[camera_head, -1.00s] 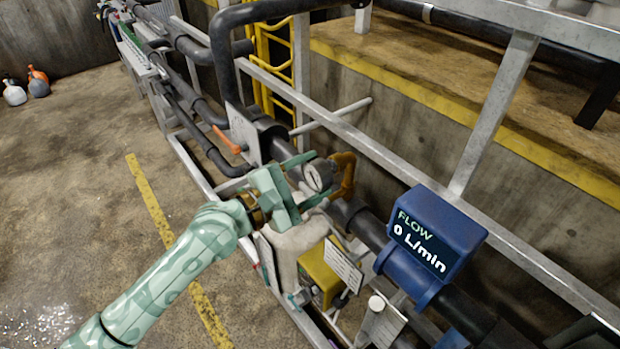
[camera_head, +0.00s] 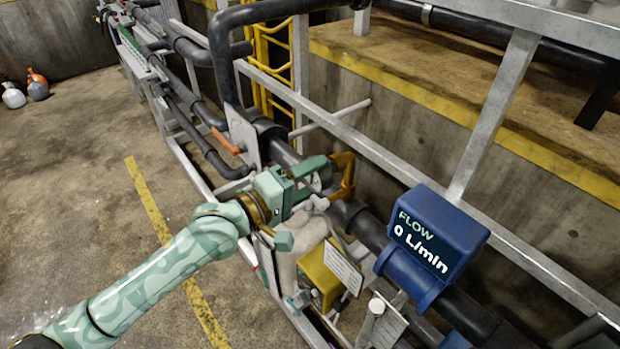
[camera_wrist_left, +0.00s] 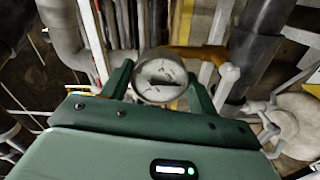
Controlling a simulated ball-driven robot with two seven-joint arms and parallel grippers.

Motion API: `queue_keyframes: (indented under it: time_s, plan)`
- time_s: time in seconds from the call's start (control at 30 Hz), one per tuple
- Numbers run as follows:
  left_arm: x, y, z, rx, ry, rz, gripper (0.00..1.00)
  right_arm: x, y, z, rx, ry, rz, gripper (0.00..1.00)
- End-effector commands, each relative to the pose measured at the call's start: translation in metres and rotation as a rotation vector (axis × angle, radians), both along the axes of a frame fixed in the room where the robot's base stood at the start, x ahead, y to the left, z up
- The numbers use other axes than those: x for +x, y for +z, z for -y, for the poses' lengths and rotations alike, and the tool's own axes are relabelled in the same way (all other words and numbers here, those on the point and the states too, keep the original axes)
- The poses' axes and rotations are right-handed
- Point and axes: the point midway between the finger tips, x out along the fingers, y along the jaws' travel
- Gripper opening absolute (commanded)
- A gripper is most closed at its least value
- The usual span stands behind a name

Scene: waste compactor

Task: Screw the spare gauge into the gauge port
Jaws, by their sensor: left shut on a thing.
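The gauge (camera_wrist_left: 160,78), round with a pale dial and a metal rim, sits between the two green fingers of my left gripper (camera_wrist_left: 158,88) in the left wrist view. The gripper is shut on it. In the head view the left gripper (camera_head: 312,177) is at the pipe run, and the gauge (camera_head: 318,181) is partly hidden by the fingers. A brass-coloured elbow fitting (camera_head: 345,172) stands right beside the gauge; it also shows behind the gauge in the wrist view (camera_wrist_left: 205,53). I cannot tell whether the gauge's thread sits in the port. My right gripper is not in view.
A blue flow meter (camera_head: 430,240) reading 0 L/min is on the pipe to the right. A yellow box (camera_head: 318,275) with a white tag is below the gripper. A grey rail (camera_head: 390,165) runs behind. An orange-handled valve (camera_head: 226,141) is to the left.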

Motion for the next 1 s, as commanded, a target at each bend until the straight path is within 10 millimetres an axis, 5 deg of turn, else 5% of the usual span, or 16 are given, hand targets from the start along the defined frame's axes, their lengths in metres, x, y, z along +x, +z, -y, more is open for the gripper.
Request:
queue_keyframes:
  time_s: [0.23,0.27,0.37,0.83,1.0]
  plan:
    - [0.0,0.0,0.0,0.049,0.001,0.069,0.36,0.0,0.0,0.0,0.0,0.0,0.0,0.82]
    - [0.0,0.0,0.0,0.048,0.001,0.069,0.62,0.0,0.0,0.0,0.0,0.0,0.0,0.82]
    - [0.0,0.0,0.0,0.048,0.001,0.068,0.85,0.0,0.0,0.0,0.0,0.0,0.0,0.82]
    - [0.0,0.0,0.0,0.044,0.0,0.059,0.81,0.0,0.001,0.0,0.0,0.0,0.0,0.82]
    - [0.001,0.005,-0.001,-0.053,0.002,-0.078,0.81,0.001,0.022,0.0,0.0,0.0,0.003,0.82]
